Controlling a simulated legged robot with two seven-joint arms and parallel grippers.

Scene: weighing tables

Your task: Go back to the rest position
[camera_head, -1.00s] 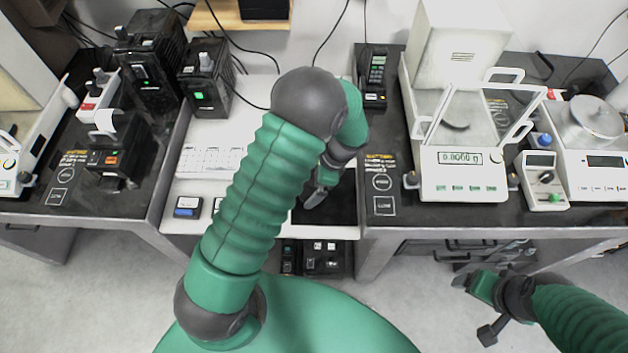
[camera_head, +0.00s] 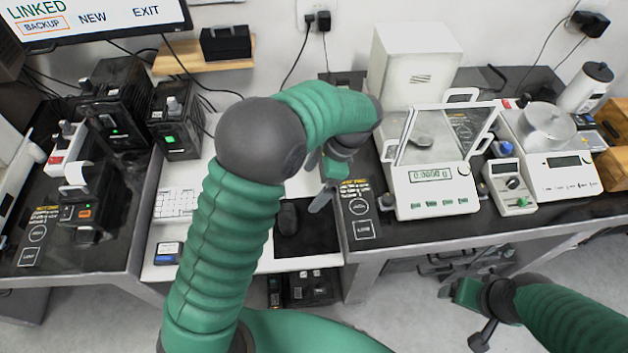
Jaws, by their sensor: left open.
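My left arm, green with dark joints, rises through the middle of the view and bends right. My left gripper (camera_head: 322,188) is open and empty, above the right edge of the black mat (camera_head: 318,236), beside the dark mouse (camera_head: 288,218). The arm hides part of the white middle table. My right gripper (camera_head: 462,312) hangs low at the lower right, in front of the tables and over the floor. It appears empty, but its jaw opening is unclear.
A balance (camera_head: 433,197) with a glass shield, a small grey meter (camera_head: 511,187) and a second scale (camera_head: 558,178) stand on the right table. A label printer (camera_head: 86,207) and black boxes (camera_head: 115,105) stand at left. A monitor (camera_head: 95,18) is at upper left.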

